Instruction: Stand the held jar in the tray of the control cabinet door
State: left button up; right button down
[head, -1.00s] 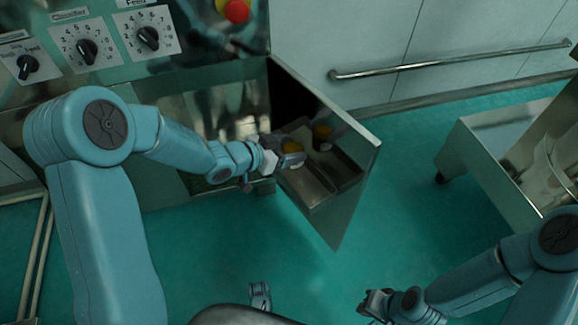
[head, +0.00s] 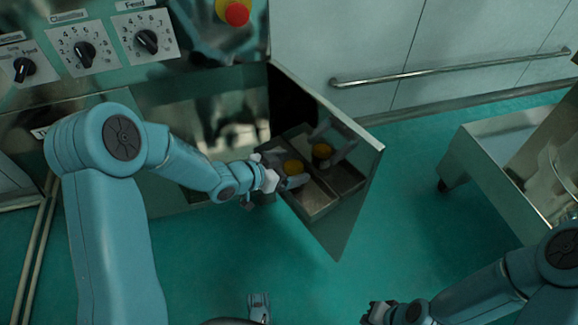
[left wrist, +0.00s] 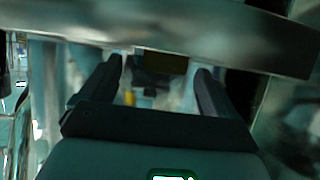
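The jar looks upright, at or just above the tray (head: 316,210) on the inner side of the open cabinet door (head: 350,205). Whether its base touches the tray is hidden. The shiny door mirrors jar, gripper and tray.
The control panel with knobs (head: 148,41) and a red button (head: 237,14) is at upper left. A wall rail (head: 450,70) runs behind the door. A metal cart (head: 500,150) stands at right. The green floor between door and cart is clear.

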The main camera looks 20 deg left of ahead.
pick_arm(q)
jog(key=shift+r, duration=0.15)
jog(key=p+v, duration=0.5)
jog(key=v, duration=0.7)
jog(key=s+d+f+n+g+y, duration=0.1)
jog(key=s+d+f+n+g, duration=0.15)
jog(key=f, duration=0.35)
jog(key=s+d+f+n+g+y, duration=0.1)
jog(key=s+d+f+n+g, duration=0.1)
jog(key=s+d+f+n, duration=0.3)
jog(key=s+d+f+n+g+y, duration=0.1)
jog(key=s+d+f+n+g, duration=0.1)
jog(key=s+f+g, duration=0.3)
jog(key=s+d+f, duration=0.1)
jog(key=s+f, duration=0.2)
jog(key=s, duration=0.3)
jog(key=shift+f+y, duration=0.2)
jog(key=shift+y, duration=0.1)
